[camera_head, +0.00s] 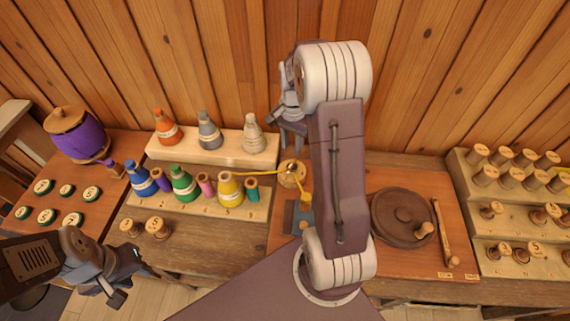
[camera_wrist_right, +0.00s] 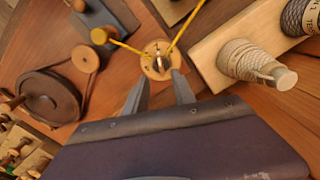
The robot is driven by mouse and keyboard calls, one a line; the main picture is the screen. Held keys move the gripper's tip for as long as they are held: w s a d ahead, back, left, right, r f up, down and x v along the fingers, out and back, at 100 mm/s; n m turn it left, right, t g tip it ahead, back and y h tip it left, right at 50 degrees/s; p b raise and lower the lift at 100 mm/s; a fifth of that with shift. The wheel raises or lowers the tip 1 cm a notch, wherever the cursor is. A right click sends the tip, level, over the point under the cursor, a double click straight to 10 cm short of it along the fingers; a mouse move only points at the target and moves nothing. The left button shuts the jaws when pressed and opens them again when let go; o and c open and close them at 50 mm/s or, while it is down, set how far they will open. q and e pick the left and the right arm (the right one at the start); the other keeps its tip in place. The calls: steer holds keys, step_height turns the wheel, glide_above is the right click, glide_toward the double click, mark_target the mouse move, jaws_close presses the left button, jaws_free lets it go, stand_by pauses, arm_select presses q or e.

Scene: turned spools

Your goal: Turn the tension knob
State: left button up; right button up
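The likely tension knob is a small round wooden disc with a metal piece in its middle (camera_head: 292,174), on the table with yellow thread running to it. It also shows in the right wrist view (camera_wrist_right: 157,60), just past the fingertips. My right gripper (camera_head: 290,118) is over the back of the table. In the right wrist view its two fingers (camera_wrist_right: 160,82) are apart with nothing between them, pointing at the disc; I cannot tell whether they touch it. My left gripper (camera_head: 122,284) is low at the front left, away from the disc; its finger gap is unclear.
Colored thread cones (camera_head: 183,182) and a pale rack (camera_head: 225,152) stand left of the disc. A dark wheel with a handle (camera_head: 400,215) lies to the right, beside a stepped spool rack (camera_head: 500,210). A purple pot (camera_head: 78,135) is at far left. The wooden wall is close behind.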

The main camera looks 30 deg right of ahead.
mark_target(291, 165)
step_height(291, 165, down, 9)
steer(key=shift+a, duration=0.1)
stand_by(0.3)
jaws_close()
